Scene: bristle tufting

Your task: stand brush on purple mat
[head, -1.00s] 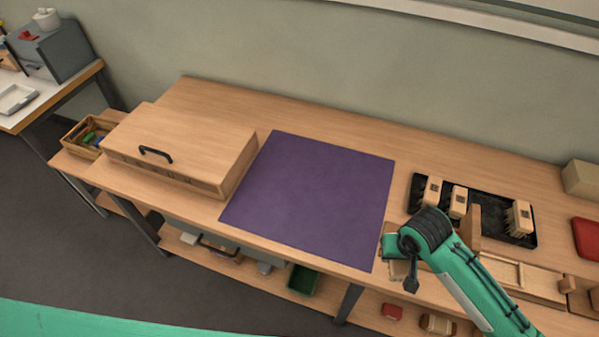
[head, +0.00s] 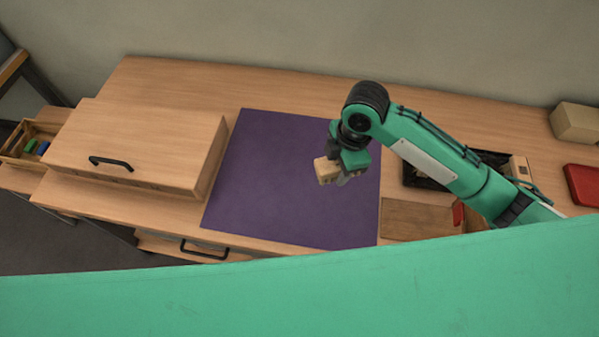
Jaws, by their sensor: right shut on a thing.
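The purple mat (head: 270,185) lies flat on the middle of the workbench. My right gripper (head: 342,176) is over the right part of the mat, pointing down. It is shut on a brush (head: 326,170), whose pale wooden block shows to the left of the fingers. The brush's bristles cannot be made out, and I cannot tell whether it touches the mat. My left gripper is out of view.
A wooden case (head: 140,145) with a black handle stands left of the mat. A black tray (head: 418,178) lies to the right, mostly behind my right arm. A red item (head: 582,184) and a cardboard-coloured box (head: 576,122) are at the far right. The mat's left part is bare.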

